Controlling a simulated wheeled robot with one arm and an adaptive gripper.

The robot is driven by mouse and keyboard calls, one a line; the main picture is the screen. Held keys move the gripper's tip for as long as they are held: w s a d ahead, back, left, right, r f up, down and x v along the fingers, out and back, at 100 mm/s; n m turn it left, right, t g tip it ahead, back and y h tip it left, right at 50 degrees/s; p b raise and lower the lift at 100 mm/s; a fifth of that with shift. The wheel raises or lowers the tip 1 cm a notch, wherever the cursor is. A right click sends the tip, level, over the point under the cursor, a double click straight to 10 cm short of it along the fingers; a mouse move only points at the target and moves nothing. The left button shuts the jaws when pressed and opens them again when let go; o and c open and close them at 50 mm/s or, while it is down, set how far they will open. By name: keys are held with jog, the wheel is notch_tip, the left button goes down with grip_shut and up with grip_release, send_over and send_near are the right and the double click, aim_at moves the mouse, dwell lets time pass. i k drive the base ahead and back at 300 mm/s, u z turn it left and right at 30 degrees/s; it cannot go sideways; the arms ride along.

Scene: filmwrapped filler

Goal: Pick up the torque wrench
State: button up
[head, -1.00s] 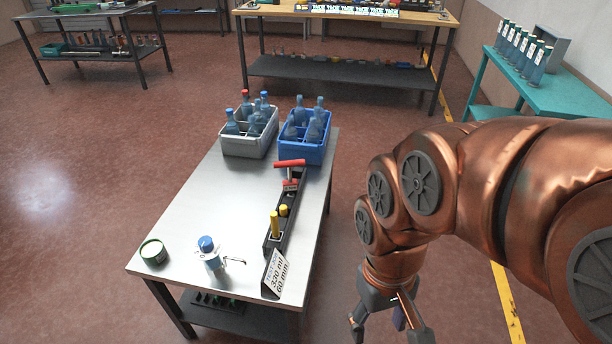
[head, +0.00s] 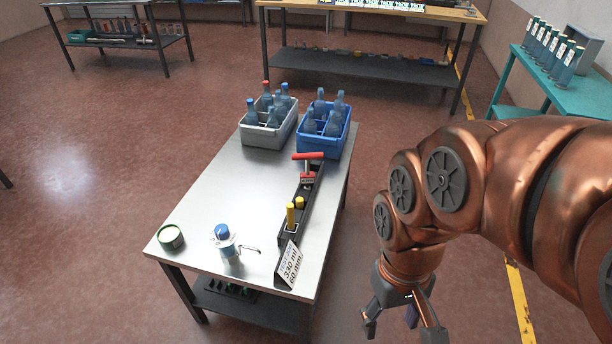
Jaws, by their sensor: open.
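A tool with a red T-shaped handle (head: 308,157) stands upright at the far end of a black rack (head: 286,226) on the steel table. It looks like the torque wrench, though I cannot be sure at this size; its lower part is hidden in the rack. Yellow-handled pieces (head: 291,215) stand nearer in the same rack. My gripper (head: 403,326) is open and empty, pointing down to the right of the table's near end, apart from the rack and the tool. Its fingertips are near the bottom edge of the view.
The steel table (head: 215,195) also holds a grey crate (head: 262,137) and a blue crate (head: 318,149) with bottles, a blue-capped bottle (head: 226,243), a green tin (head: 170,237) and a printed sign (head: 289,264). Floor is clear left of the table. A teal bench (head: 565,92) stands right.

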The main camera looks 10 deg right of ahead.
aim_at(307, 178)
jog(key=z, duration=0.75)
jog(key=i, duration=0.75)
jog(key=u, duration=2.35)
